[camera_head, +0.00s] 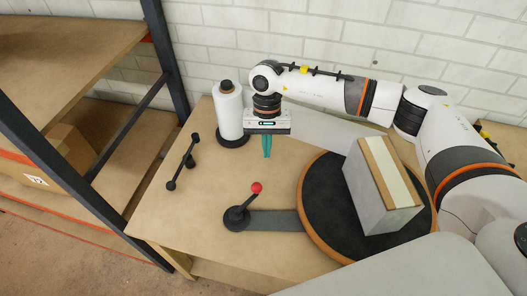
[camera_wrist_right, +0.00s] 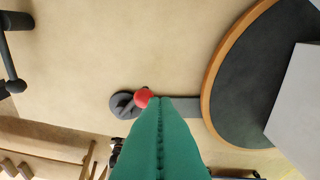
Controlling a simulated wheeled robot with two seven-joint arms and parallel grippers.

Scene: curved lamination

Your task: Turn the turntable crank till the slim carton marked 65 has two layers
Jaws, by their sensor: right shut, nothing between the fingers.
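The slim carton (camera_head: 377,195) stands upright on the black, wood-rimmed turntable (camera_head: 325,222). It has a tan top with a pale strip and greyish sides; I cannot read a number on it. The crank (camera_head: 237,213) with its red knob (camera_head: 257,188) sits left of the turntable, joined to it by a grey bar. A film roll (camera_head: 229,112) stands at the back, with a pale film sheet (camera_head: 335,133) stretching towards the carton. My right gripper (camera_head: 267,155) is shut and empty, above the table and apart from the knob. The red knob also shows by its fingertips in the wrist view (camera_wrist_right: 143,97). My left gripper is out of view.
A black bar with round ends (camera_head: 183,162) stands on the table's left side. A shelf rack (camera_head: 75,40) with a brown carton (camera_head: 62,152) is at the left. The wooden table (camera_head: 180,220) is clear around the crank. A brick wall closes the back.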

